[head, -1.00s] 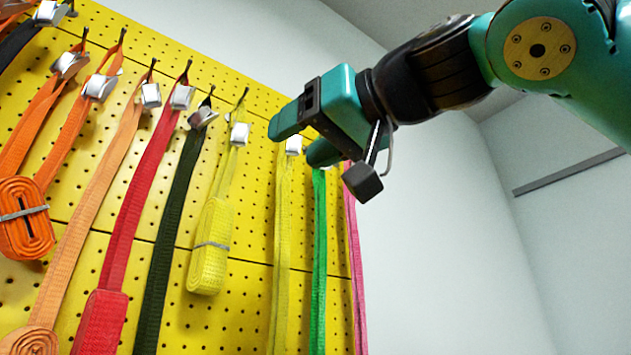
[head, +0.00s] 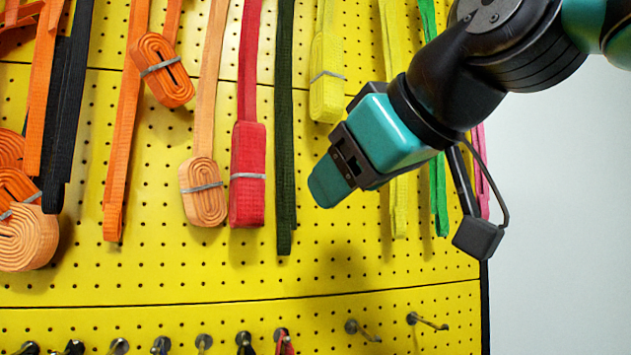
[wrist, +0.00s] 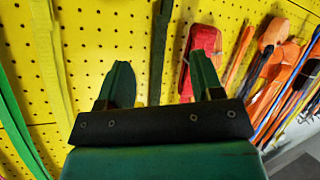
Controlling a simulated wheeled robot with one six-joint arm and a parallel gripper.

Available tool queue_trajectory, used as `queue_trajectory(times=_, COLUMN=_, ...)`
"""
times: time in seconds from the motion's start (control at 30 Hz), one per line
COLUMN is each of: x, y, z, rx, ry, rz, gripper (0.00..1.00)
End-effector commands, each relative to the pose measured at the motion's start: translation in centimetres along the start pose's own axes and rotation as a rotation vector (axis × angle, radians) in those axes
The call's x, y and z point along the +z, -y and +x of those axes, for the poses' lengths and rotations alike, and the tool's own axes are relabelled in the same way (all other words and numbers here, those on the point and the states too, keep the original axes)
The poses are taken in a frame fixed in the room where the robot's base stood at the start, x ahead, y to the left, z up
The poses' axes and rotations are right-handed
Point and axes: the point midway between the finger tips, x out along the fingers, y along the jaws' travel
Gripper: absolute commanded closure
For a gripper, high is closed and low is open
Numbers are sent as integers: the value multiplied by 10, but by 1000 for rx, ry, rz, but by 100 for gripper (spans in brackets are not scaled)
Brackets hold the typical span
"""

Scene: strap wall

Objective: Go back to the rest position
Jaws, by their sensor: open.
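My gripper (head: 330,182) is teal and black and is held out in front of the yellow pegboard (head: 340,260) in the head view. In the wrist view my gripper (wrist: 163,82) shows two teal fingers spread apart with nothing between them. A dark green strap (wrist: 160,50) hangs behind the gap between the fingers. A red rolled strap (wrist: 203,47) is partly hidden behind the right finger. The head view shows the same red strap (head: 248,180) and dark green strap (head: 285,150) to the left of my gripper.
Orange straps (head: 160,70), a peach strap (head: 203,190), yellow straps (head: 326,85) and a green strap (head: 440,200) hang on the board. Metal hooks (head: 425,321) stick out along its lower part. A bare pale wall (head: 560,220) lies to the right.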

Motion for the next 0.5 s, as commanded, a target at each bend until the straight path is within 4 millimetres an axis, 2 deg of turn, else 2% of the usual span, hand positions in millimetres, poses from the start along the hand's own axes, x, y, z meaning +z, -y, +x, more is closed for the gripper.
queue_trajectory(times=0.03, x=43, y=2, z=21, rx=-18, ry=91, rz=1, gripper=40)
queue_trajectory(times=0.1, x=96, y=9, z=39, rx=-63, ry=208, rz=16, gripper=40)
queue_trajectory(times=0.17, x=143, y=16, z=49, rx=-105, ry=310, rz=41, gripper=40)
queue_trajectory(times=0.2, x=175, y=21, z=53, rx=-135, ry=378, rz=66, gripper=40)
queue_trajectory(times=0.3, x=251, y=38, z=52, rx=-214, ry=543, rz=147, gripper=40)
queue_trajectory(times=0.4, x=313, y=58, z=40, rx=-293, ry=684, rz=246, gripper=40)
queue_trajectory(times=0.5, x=354, y=78, z=25, rx=-362, ry=786, rz=338, gripper=40)
